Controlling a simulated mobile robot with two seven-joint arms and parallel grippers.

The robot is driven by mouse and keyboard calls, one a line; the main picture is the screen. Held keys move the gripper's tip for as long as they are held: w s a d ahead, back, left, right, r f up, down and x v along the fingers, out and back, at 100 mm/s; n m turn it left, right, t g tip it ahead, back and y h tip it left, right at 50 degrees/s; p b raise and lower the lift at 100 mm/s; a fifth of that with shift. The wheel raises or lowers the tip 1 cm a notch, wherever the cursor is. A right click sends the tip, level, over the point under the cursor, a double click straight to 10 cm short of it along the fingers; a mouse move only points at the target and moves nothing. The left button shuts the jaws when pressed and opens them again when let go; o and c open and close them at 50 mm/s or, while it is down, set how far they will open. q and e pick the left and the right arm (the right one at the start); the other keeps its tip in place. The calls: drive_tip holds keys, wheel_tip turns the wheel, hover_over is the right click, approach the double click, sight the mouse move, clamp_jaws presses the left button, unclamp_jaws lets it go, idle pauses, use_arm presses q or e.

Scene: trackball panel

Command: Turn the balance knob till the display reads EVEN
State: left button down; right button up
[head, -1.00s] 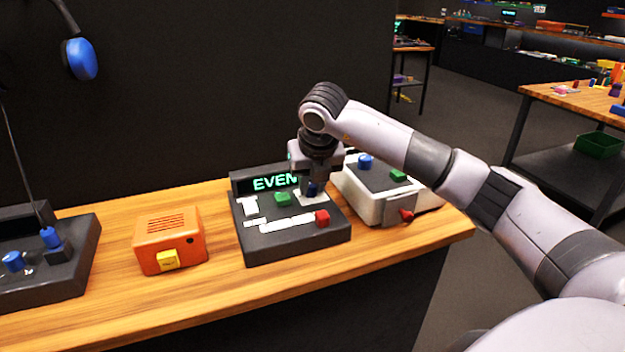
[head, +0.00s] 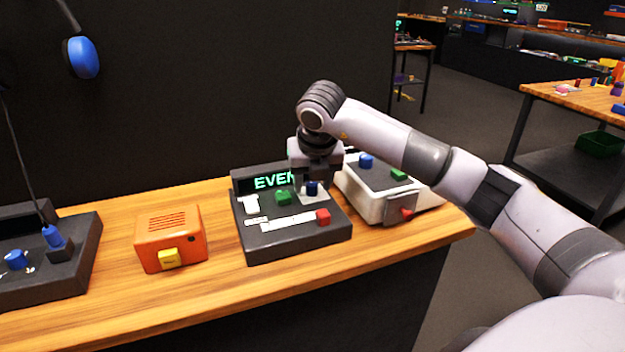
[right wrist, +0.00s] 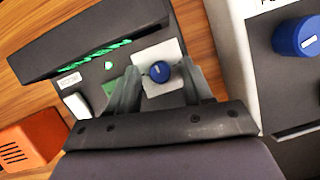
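The dark panel (head: 270,245) stands on the wooden bench. Its display (head: 263,182) shows green letters that read EVEN, the last letter partly hidden by my gripper. The blue balance knob (head: 312,189) sits on a pale plate at the panel's right; it also shows in the right wrist view (right wrist: 160,72), with a white pointer line. My right gripper (head: 311,178) is just above and behind the knob. In the right wrist view its fingers (right wrist: 162,82) are spread, one on each side of the knob, with gaps between. My left gripper is not in view.
The panel also has a green button (head: 283,198) and a red one (head: 323,216). An orange box (head: 170,239) with a yellow button is at the left. A white device (head: 375,205) stands close at the right. Bare bench lies in front.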

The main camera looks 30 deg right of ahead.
drive_tip(key=v, duration=0.7)
idle(0.6)
